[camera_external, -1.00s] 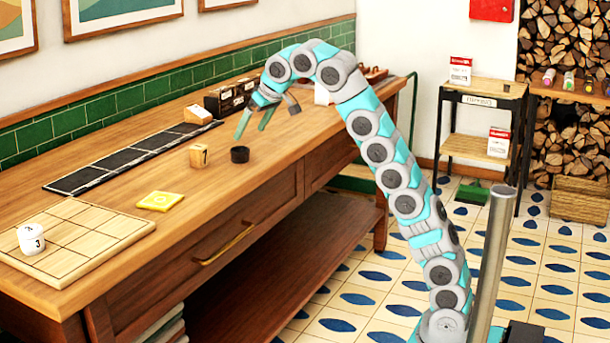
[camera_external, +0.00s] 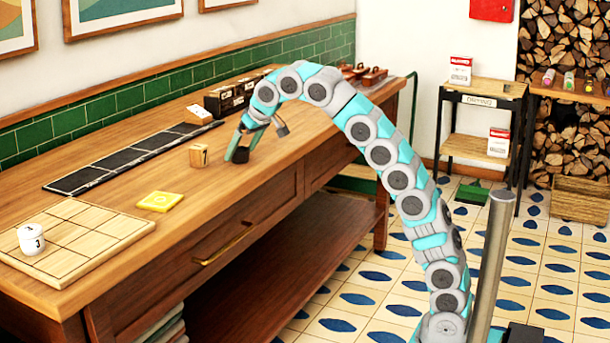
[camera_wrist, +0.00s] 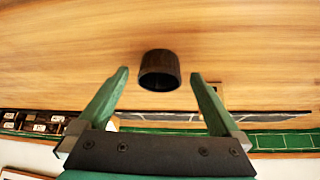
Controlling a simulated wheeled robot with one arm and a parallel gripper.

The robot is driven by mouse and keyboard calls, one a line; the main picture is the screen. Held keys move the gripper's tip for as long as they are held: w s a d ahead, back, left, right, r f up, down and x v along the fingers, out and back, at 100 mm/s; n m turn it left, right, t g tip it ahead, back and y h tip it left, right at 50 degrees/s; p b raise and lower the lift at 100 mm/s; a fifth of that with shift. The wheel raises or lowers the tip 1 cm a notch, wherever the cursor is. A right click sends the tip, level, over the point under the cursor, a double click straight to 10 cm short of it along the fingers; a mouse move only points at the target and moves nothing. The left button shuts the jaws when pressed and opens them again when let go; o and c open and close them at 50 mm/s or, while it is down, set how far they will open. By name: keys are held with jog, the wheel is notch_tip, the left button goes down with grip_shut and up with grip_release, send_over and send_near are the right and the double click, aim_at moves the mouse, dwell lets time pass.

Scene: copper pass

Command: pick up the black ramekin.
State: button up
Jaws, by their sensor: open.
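The black ramekin (camera_external: 241,157) stands on the wooden counter, partly hidden by my fingers in the external view. In the wrist view the ramekin (camera_wrist: 160,72) shows as a small dark round cup between my two green fingertips, with a gap on each side. My gripper (camera_external: 240,152) is open and low over the counter at the ramekin; it also shows in the wrist view (camera_wrist: 160,74). The fingers are not closed on the ramekin, and I cannot tell how far down its sides they reach.
A wooden number block (camera_external: 199,156) stands close to the left of the ramekin. The counter's front right is clear.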

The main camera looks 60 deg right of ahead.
jog(key=shift+w+f, duration=0.1)
jog(key=shift+f, duration=0.05)
jog(key=c, duration=1.4)
jog(key=shift+c, duration=0.2)
jog(key=shift+r, duration=0.2)
jog(key=shift+r, duration=1.35)
